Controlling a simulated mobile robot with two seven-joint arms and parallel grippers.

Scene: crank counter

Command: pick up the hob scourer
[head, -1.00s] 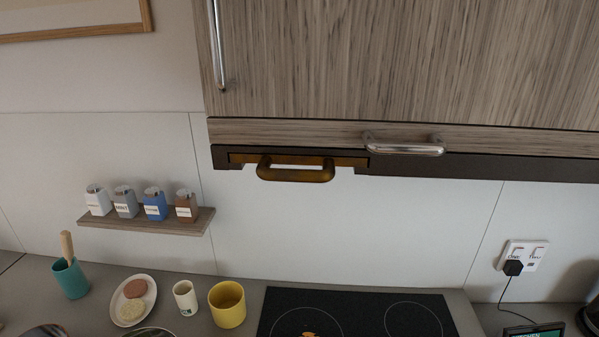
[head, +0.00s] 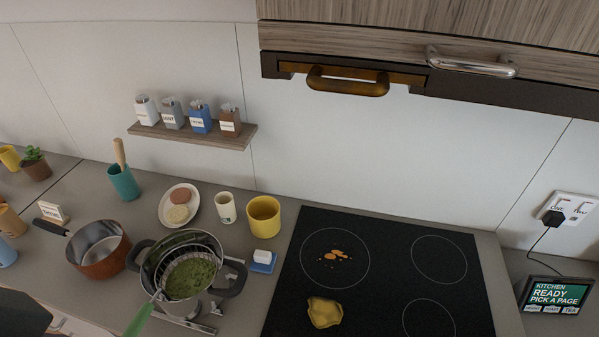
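A small block with a white top and a blue base (head: 263,260) lies on the counter just left of the hob; it looks like the hob scourer. A crumpled yellow piece (head: 323,312), perhaps a cloth, lies on the front left of the black hob (head: 388,277). Orange crumbs (head: 335,256) lie inside the back left ring. I cannot make out either gripper in the head view.
A steel pot with green contents (head: 190,278) stands close left of the block, its handle near it. A yellow mug (head: 263,216) and a white cup (head: 226,207) stand behind. A copper pan (head: 100,252) is farther left. An orange-brown handle (head: 347,82) hangs above.

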